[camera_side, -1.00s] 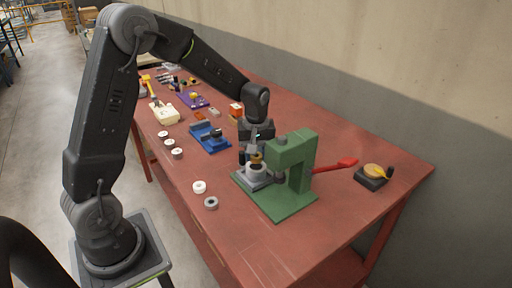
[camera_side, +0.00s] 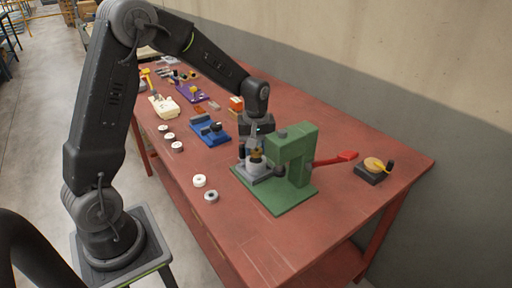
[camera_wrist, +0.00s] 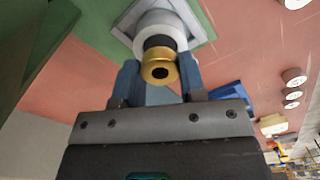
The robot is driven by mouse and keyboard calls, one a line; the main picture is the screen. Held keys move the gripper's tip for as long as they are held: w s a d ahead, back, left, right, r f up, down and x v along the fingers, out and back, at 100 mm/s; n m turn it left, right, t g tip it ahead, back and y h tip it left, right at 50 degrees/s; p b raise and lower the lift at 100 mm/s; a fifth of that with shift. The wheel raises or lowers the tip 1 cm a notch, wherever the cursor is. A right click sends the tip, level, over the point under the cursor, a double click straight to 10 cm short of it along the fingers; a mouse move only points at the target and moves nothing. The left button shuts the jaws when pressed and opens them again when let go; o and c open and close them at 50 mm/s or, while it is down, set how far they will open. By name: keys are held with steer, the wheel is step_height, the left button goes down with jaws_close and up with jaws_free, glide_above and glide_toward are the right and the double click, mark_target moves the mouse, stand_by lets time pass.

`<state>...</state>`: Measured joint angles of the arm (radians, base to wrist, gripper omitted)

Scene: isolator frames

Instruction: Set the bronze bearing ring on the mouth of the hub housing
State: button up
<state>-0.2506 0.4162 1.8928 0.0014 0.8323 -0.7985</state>
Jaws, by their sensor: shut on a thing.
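The bronze bearing ring (camera_wrist: 160,68) is between the two fingers of my gripper (camera_wrist: 160,80) in the wrist view. My gripper is shut on the ring, and its dark centre hole faces the camera. In the side view the ring (camera_side: 256,155) shows as a small gold spot below my gripper (camera_side: 254,150). The hub housing (camera_wrist: 160,22) is a pale grey round body with a dark mouth, on a grey square base. The ring overlaps the edge of the mouth in the wrist view; I cannot tell whether they touch. In the side view the housing (camera_side: 257,171) sits on the green press base.
The green press (camera_side: 292,155) with a red lever (camera_side: 335,159) stands right beside my gripper. A blue fixture (camera_side: 209,131) lies to the left. Several white and grey rings (camera_side: 199,181) lie near the front edge. A dark block with a yellow top (camera_side: 373,167) is at the right.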

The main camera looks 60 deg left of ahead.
steer(key=shift+f, duration=1)
stand_by(0.4)
steer(key=o, duration=1)
steer(key=shift+f, duration=0.1)
steer(key=shift+o, duration=0.2)
step_height(320, 180, up, 14)
